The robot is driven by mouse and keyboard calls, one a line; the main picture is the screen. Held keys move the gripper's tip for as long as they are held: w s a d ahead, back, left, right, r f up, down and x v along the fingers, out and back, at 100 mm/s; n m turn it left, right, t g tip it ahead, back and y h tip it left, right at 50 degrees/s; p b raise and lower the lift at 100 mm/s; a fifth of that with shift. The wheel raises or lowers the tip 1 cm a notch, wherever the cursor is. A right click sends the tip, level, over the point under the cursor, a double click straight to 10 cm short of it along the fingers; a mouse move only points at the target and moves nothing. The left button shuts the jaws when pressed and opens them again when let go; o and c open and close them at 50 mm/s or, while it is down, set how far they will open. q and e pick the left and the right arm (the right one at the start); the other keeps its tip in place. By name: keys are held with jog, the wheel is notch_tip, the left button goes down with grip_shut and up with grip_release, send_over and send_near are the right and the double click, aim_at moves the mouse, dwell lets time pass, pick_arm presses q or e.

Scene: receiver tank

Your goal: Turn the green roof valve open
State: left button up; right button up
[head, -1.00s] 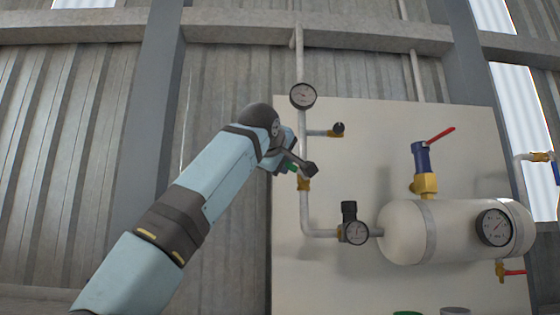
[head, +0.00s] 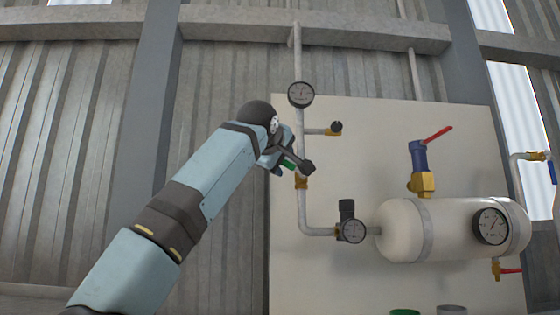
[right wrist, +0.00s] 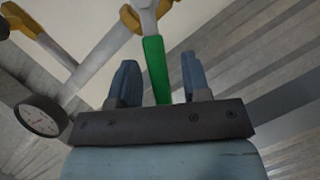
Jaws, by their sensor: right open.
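The green valve handle (right wrist: 155,68) shows in the right wrist view as a straight green lever running from a grey fitting at the top down between my two blue fingers. My right gripper (right wrist: 159,66) is open, with one finger on each side of the handle and visible gaps. In the head view only a small piece of the green handle (head: 288,164) shows, mostly hidden by my right gripper (head: 284,164) beside the vertical pipe. A brass fitting (head: 301,182) sits just below. My left gripper is not in view.
A gauge (head: 301,95) and a side branch (head: 320,131) are on the pipe above my gripper. A red-levered blue valve (head: 419,156) stands on the tank. The wall left of the panel is clear.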

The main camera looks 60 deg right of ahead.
jog(key=b+v, duration=0.3)
jog(key=v, duration=1.1)
jog(key=shift+d, duration=0.1)
dwell(0.5)
